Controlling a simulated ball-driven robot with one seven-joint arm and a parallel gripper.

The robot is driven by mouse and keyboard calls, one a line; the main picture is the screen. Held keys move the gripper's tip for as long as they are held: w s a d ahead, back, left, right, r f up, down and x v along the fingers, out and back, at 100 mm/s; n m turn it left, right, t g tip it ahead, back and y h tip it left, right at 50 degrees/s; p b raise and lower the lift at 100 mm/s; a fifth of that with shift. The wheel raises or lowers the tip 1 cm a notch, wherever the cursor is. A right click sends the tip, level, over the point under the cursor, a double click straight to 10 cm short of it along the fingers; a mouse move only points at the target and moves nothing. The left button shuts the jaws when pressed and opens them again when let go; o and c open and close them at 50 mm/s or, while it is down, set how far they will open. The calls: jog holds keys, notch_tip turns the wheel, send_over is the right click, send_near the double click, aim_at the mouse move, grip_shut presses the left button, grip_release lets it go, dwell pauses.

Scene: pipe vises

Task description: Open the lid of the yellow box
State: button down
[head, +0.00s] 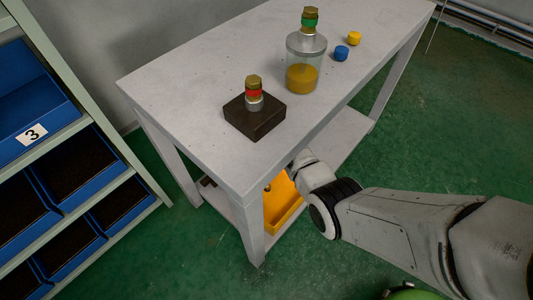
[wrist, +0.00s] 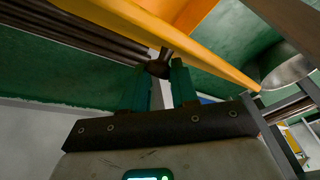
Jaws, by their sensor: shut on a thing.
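The yellow box (head: 284,208) sits low under the near end of the grey table, partly hidden by a table leg and my arm. In the wrist view, a yellow panel edge (wrist: 205,48) slants across the top, with an orange face behind it. A dark knob (wrist: 158,66) sits at this edge. My gripper (wrist: 159,72) has its two green fingers on either side of the knob and is shut on it. In the head view the fingers are hidden by the table. How far the lid stands open I cannot tell.
The grey table (head: 190,85) stands over the box, its top edge and legs close to my arm. On it are a dark block (head: 262,122) with a red-banded fitting and a glass jar (head: 303,75). Blue bins (head: 40,110) stand at left. Green floor at right is clear.

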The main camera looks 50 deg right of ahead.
jog(key=shift+d+f, duration=0.2)
jog(key=shift+d, duration=0.3)
jog(key=c, duration=1.1)
grip_release()
jog(key=shift+d+f, duration=0.1)
jog(key=shift+d, duration=0.05)
jog(key=shift+o, duration=1.3)
jog(key=shift+r, duration=0.2)
